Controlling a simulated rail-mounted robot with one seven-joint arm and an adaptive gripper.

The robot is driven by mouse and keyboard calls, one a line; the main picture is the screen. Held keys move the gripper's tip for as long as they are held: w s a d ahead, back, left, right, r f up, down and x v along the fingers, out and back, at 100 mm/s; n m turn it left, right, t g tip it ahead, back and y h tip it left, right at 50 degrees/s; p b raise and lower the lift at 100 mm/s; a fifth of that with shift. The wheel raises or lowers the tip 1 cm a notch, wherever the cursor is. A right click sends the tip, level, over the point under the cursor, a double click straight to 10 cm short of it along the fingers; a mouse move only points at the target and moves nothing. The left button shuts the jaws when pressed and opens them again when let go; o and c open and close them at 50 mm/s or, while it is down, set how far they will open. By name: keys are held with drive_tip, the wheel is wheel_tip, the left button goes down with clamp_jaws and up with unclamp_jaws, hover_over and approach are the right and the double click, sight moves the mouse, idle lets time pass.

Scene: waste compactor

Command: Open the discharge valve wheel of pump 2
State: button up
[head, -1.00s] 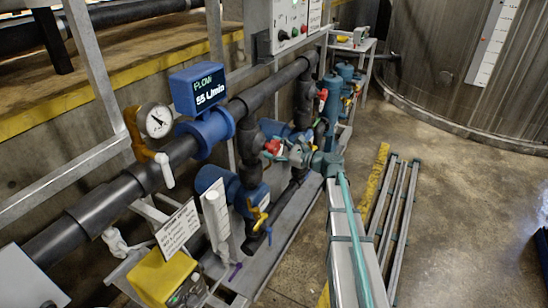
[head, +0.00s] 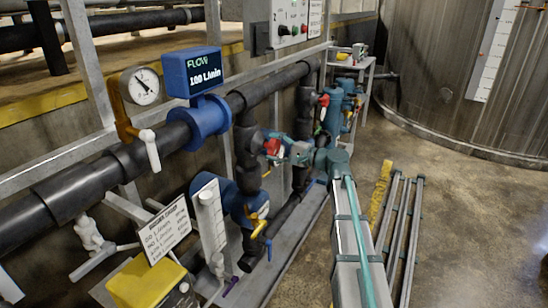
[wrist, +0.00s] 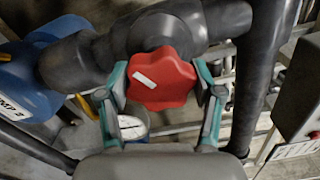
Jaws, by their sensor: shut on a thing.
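A red valve wheel (wrist: 162,79) with a white mark on its face sits on a dark pipe in the wrist view. My gripper (wrist: 163,92) has its teal fingers on both sides of it and is shut on it. In the head view, my gripper (head: 288,151) reaches in from the right at the red wheel (head: 271,146), which is partly hidden. The blue flow meter (head: 191,72) on the main pipe appears to read 100 L/min. The control panel (head: 287,22) shows a 2.
A second red handle (head: 324,99) is on the pipework behind. A pressure gauge (head: 140,86) and a yellow-handled valve (head: 258,225) are nearby. A large tank (head: 440,75) stands at the back right. Bare floor (head: 470,220) lies to the right.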

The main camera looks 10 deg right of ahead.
drive_tip(key=n+b, duration=0.7)
drive_tip(key=b, duration=0.1)
drive_tip(key=shift+f, duration=0.25)
drive_tip(key=n+b, duration=0.8)
drive_tip(key=b, duration=0.1)
drive_tip(key=shift+n, duration=0.3)
drive_tip(key=n+b, duration=0.3)
drive_tip(key=shift+n+b, duration=0.3)
drive_tip(key=shift+b, duration=0.05)
drive_tip(key=n+b, duration=0.4)
drive_tip(key=shift+r, duration=0.1)
drive_tip(key=n+b, duration=0.3)
drive_tip(key=n, duration=0.1)
drive_tip(key=shift+s+r+n+b, duration=0.1)
drive_tip(key=shift+r+n+b, duration=0.05)
drive_tip(key=shift+n+b, duration=1.15)
